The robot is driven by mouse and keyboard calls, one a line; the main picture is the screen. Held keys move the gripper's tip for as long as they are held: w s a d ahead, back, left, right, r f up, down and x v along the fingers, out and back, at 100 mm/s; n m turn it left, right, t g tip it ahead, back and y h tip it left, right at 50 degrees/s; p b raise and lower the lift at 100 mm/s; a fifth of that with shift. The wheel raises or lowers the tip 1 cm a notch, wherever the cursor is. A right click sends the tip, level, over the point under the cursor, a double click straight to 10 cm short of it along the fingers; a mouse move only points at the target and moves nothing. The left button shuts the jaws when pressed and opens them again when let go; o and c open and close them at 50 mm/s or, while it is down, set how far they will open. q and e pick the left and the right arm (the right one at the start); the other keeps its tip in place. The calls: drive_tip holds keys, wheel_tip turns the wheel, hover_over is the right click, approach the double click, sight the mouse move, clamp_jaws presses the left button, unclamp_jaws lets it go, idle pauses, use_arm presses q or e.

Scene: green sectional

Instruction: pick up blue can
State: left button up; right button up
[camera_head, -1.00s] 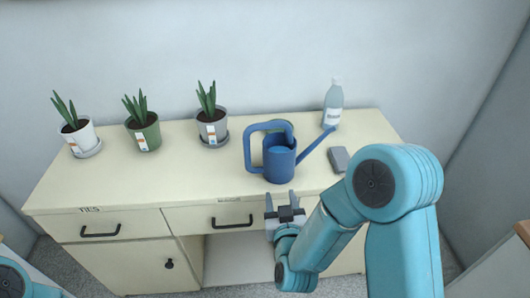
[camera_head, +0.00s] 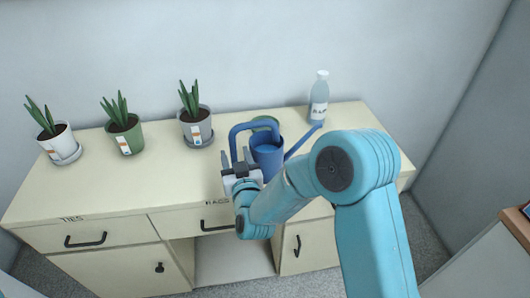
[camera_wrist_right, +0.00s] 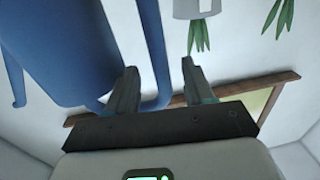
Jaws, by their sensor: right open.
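The blue can is a blue watering can (camera_head: 268,161) standing upright on the cream cabinet top, with its looped handle to the left and its spout to the right. My right gripper (camera_head: 236,160) is open at the lower left of the can, at its handle. In the right wrist view the can (camera_wrist_right: 75,50) fills the upper left. There the handle runs between the two open fingers of my right gripper (camera_wrist_right: 158,67); I cannot tell whether either finger touches it. My right forearm hides the lower right of the can. My left gripper is out of view.
A white pot (camera_head: 58,142), a green pot (camera_head: 126,137) and a grey pot (camera_head: 196,127) with plants stand to the left on the cabinet (camera_head: 100,185). A clear bottle (camera_head: 319,100) stands behind the spout. The wall is close behind.

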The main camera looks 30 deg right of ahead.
drive_tip(key=w, duration=0.1)
drive_tip(key=w+p, duration=0.1)
drive_tip(key=w, duration=0.1)
drive_tip(key=w+d, duration=0.1)
drive_tip(key=w, duration=0.1)
drive_tip(key=shift+w+f+p, duration=0.2)
drive_tip(key=shift+w+p, duration=0.05)
drive_tip(key=shift+p, duration=0.1)
drive_tip(key=shift+s+r, duration=0.1)
drive_tip(key=shift+s, duration=0.05)
clamp_jaws()
drive_tip(key=shift+r, duration=0.1)
wheel_tip(320, 180, up, 20)
